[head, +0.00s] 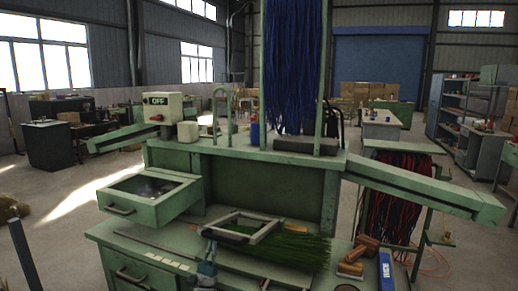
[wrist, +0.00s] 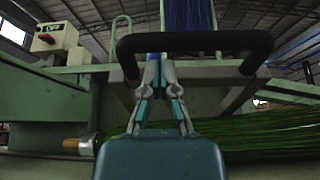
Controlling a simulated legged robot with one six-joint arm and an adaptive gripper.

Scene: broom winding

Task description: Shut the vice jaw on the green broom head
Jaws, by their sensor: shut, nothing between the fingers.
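The green broom head (head: 292,250) lies on the bench with its bristles fanned to the right. In the wrist view its bristles (wrist: 250,130) run to the right behind my gripper. The vice jaw (head: 262,232) is a pale metal frame over the broom head's left part; whether it presses on it I cannot tell. Its black handle (wrist: 195,42) crosses the wrist view. My gripper (head: 209,244) is at the frame's front left corner. In the wrist view its fingers (wrist: 160,62) are together and empty, their tips at the handle bar; contact is unclear.
The green bench (head: 150,242) has an open drawer box (head: 150,197) at left. Wooden-handled tools (head: 362,250) and a blue object (head: 386,268) lie at right. Blue bristles (head: 292,65) hang above. A wooden cylinder (wrist: 80,145) is left of my gripper in the wrist view.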

